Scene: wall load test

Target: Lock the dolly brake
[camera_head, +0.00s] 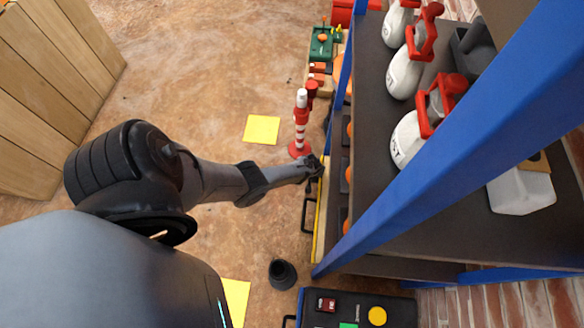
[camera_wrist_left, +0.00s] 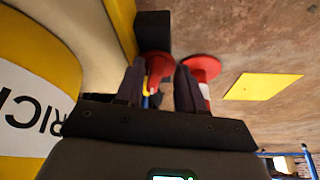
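My left gripper (camera_head: 314,168) reaches in from the left, beside the lower edge of the blue-framed shelf. In the left wrist view its two dark fingers (camera_wrist_left: 160,85) are spread apart. A red lever-like part (camera_wrist_left: 157,66) shows in the gap between the fingertips; I cannot tell whether they touch it. It may be the dolly brake, but the view does not make this certain. A yellow body (camera_wrist_left: 122,25) with a black block (camera_wrist_left: 153,32) is beside it. In the head view a yellow edge (camera_head: 321,222) with a black handle lies under the shelf. My right gripper is not in view.
A red-and-white post (camera_head: 301,122) on a red base stands close beyond my gripper; its base (camera_wrist_left: 203,66) shows at the wrist. Blue shelf posts (camera_head: 450,140) and white-and-red jugs (camera_head: 404,75) are at right. A black cone (camera_head: 282,274) stands on the open floor.

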